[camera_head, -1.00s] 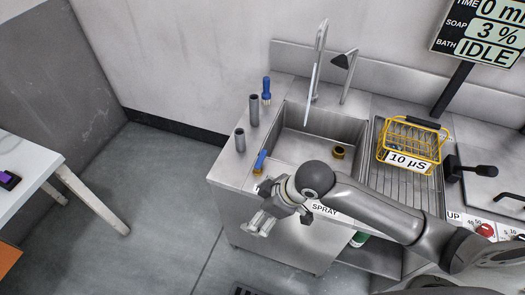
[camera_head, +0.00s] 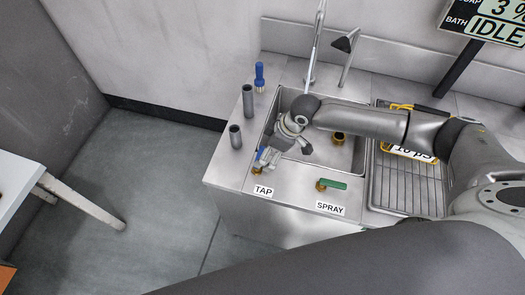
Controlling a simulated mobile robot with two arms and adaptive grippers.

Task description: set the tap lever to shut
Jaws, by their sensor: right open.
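The blue tap lever (camera_head: 261,153) stands on a brass base (camera_head: 257,171) at the sink's front left corner, just behind the TAP label (camera_head: 263,190). My right gripper (camera_head: 270,158) is open, with its fingers at the blue lever and partly covering it. I cannot tell whether they touch it. The lever appears to point away from the front edge, but its far end is partly hidden. My left gripper is out of view.
A green lever (camera_head: 333,184) sits by the SPRAY label (camera_head: 330,208). Two grey tubes (camera_head: 235,136) and a blue-handled brush (camera_head: 259,77) stand left of the basin (camera_head: 290,98).

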